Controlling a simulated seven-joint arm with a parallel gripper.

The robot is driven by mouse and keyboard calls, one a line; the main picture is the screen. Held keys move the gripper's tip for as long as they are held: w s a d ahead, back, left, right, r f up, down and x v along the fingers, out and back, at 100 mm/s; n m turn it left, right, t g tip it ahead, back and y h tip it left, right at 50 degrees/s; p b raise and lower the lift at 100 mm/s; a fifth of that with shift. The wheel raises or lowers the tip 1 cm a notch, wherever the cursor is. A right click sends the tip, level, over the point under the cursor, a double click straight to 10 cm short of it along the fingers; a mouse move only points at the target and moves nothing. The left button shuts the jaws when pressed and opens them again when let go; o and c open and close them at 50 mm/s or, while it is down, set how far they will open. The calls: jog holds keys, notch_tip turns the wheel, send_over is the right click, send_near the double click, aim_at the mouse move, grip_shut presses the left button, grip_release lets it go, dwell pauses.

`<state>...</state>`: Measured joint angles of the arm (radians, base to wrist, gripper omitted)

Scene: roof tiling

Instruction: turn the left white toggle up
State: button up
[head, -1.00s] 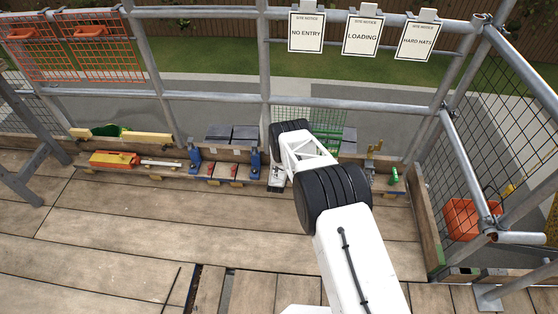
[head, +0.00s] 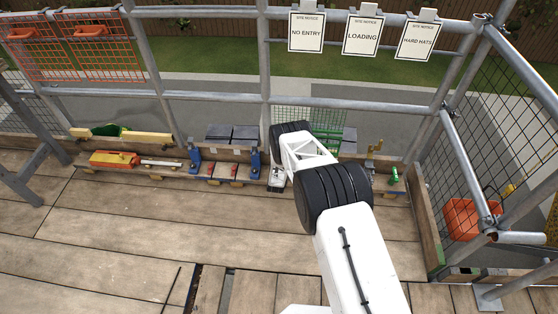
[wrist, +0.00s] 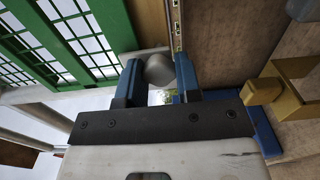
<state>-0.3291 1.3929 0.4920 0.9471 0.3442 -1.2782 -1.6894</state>
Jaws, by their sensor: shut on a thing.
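In the wrist view my gripper (wrist: 160,82) has its two blue fingers closed on a rounded, pale grey-white piece, which looks like a white toggle (wrist: 159,68). One finger lies on each side of it. A pale bar or plate runs behind it to the left. How far the toggle is turned, and whether it is the left one, I cannot tell. In the head view my arm covers the work spot, and neither the fingertips nor the toggle can be made out.
A green grid (wrist: 75,35) stands close on the left in the wrist view, and a gold-coloured bracket (wrist: 285,88) on the right. In the head view an orange-yellow block (head: 114,160) and blue clamps (head: 195,158) line the back ledge. The plank floor (head: 110,230) in front is clear.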

jog(key=o, duration=0.9)
jog(key=shift+s, duration=0.2)
jog(key=s, duration=0.7)
jog(key=shift+s, duration=0.2)
